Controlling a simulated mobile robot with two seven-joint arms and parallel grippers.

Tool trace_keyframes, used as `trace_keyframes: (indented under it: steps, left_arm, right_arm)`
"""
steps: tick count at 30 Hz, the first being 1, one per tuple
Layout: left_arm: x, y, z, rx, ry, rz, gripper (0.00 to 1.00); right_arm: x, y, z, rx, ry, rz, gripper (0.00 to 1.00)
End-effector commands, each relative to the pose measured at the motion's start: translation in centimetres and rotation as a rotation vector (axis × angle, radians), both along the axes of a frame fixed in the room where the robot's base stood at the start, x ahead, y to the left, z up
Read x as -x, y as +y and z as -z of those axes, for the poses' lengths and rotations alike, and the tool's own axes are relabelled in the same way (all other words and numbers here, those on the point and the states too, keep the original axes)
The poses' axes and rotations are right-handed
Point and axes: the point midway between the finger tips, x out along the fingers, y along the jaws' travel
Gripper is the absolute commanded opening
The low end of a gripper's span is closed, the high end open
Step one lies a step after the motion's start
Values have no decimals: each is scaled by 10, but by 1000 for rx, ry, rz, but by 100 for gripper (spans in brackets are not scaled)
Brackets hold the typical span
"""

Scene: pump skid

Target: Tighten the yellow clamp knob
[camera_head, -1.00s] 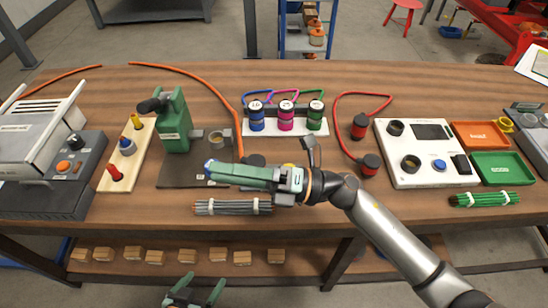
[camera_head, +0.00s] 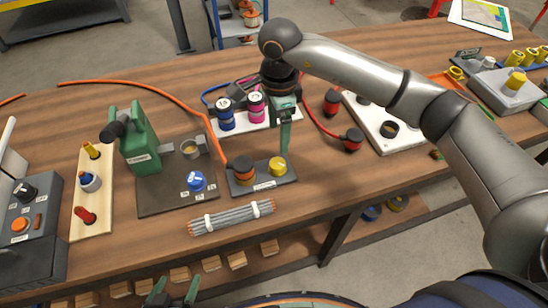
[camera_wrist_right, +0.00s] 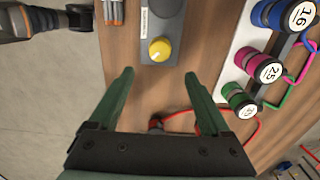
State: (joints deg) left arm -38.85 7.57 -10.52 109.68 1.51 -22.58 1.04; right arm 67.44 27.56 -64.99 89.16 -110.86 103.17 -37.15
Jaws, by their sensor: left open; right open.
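The yellow clamp knob (camera_head: 277,166) stands on a dark labelled block (camera_head: 262,184) near the front of the bench, beside an orange-and-black plug (camera_head: 241,169). In the right wrist view the knob (camera_wrist_right: 160,50) lies beyond the fingertips, roughly centred between them. My right gripper (camera_head: 285,150) points down close to the knob in the head view, its jaws open and empty. In the right wrist view its two green fingers (camera_wrist_right: 159,75) are spread apart, not touching the knob. My left gripper (camera_head: 175,293) is open and empty, low at the bottom edge, in front of the bench.
Blue and magenta cylinders (camera_head: 256,107) stand on a white rack behind the knob. A green pump (camera_head: 138,140) and a blue knob (camera_head: 196,181) are to the left. A grey cable bundle (camera_head: 232,217) lies in front. A white panel (camera_head: 376,128) is to the right.

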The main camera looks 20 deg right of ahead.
Motion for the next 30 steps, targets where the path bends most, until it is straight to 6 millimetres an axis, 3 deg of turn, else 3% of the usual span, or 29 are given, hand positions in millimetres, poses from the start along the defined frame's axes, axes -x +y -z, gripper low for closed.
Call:
trace_keyframes:
  steps: [9, 15, 21, 30]
  left_arm:
    - [0, -1, -8, 1, 0, 1, 93]
    - [0, -1, -11, 1, 0, 1, 93]
    - [0, -1, -11, 1, 1, 0, 93]
    - [0, -1, -11, 1, 1, 0, 93]
  right_arm:
    - [2, 1, 65, -2, 6, 0, 82]
    - [1, 1, 96, -4, 4, 0, 82]
    - [1, 1, 110, -4, 2, 0, 82]
    - [1, 1, 111, -5, 1, -1, 79]
